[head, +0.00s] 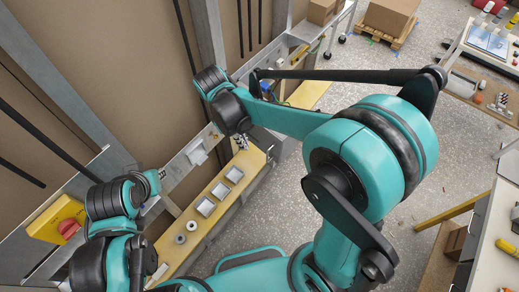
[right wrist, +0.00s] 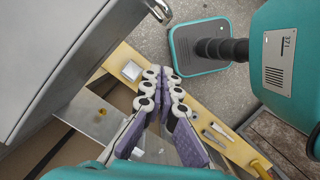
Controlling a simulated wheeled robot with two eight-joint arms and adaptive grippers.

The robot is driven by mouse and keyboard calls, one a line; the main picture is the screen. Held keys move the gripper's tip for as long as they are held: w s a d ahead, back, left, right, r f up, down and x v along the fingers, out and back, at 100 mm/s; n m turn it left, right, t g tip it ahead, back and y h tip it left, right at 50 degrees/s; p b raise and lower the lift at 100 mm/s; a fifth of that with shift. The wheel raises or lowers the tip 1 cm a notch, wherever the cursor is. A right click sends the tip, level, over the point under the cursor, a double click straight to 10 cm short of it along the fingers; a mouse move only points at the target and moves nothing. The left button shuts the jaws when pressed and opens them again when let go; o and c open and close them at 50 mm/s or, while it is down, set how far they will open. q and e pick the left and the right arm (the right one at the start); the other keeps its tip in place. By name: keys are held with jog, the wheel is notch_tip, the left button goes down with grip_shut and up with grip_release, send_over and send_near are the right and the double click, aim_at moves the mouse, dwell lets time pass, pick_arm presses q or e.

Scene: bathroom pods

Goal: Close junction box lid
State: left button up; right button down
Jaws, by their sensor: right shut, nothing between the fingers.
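My right gripper (head: 240,142) is above the yellow shelf, near its far end. In the right wrist view its purple-padded fingers with white rollers (right wrist: 163,88) are closed together and empty. A small pale grey box (head: 196,152) is on the metal rail left of the gripper; it may be the junction box, but its lid position is unclear. A large smooth grey casing (right wrist: 65,50) fills the upper left of the right wrist view, close to the camera and apart from the fingers. My left arm is at the lower left of the head view; its fingers are not clear.
The yellow shelf (head: 211,222) holds several square trays and ring-shaped parts. A yellow switch box with a red knob (head: 68,228) is at far left. Cartons (head: 390,15) stand at the back, a workbench (head: 497,235) at the right. Speckled floor is open between.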

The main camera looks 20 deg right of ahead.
pick_arm(q)
jog(key=shift+w+r+p, duration=0.25)
jog(key=shift+r+p, duration=0.35)
jog(key=shift+p, duration=0.05)
pick_arm(e)
jog(key=s+d+f, duration=0.1)
jog(key=d+f, duration=0.3)
jog(key=shift+s+d+f, duration=0.35)
pick_arm(q)
jog(key=shift+s, duration=0.1)
